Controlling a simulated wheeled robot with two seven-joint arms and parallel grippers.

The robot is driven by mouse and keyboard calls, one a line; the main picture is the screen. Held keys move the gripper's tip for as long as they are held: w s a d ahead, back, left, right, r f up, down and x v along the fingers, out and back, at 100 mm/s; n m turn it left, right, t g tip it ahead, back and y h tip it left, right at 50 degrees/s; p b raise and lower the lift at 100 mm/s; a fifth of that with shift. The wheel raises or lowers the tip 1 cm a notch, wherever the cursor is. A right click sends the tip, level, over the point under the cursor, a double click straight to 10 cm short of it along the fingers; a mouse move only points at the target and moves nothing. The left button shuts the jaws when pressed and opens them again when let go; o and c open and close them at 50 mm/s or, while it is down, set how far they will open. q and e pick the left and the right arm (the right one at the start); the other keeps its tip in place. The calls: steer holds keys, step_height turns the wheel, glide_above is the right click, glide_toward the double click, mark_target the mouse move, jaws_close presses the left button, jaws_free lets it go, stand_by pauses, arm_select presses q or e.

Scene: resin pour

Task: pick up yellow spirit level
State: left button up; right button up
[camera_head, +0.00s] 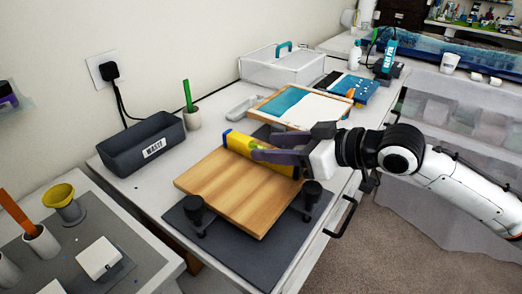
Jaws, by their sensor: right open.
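The yellow spirit level (240,143) lies along the far edge of a wooden board (228,197). A small green patch shows near its middle. My right gripper (262,148) reaches in from the right and its fingers are at the level. The fingers are open and hide part of the level. I cannot tell whether they touch it. My left gripper is not in this view.
The board sits on a dark mat (243,257) with black knobbed supports (312,193) near its corners. A grey waste bin (140,149) stands to the left. A framed blue and white panel (303,106) lies behind my gripper. A clear box (282,66) stands farther back.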

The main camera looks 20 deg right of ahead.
mark_target(260, 145)
steer(key=shift+x, duration=1.9)
jaws_close()
steer(key=shift+r, duration=0.1)
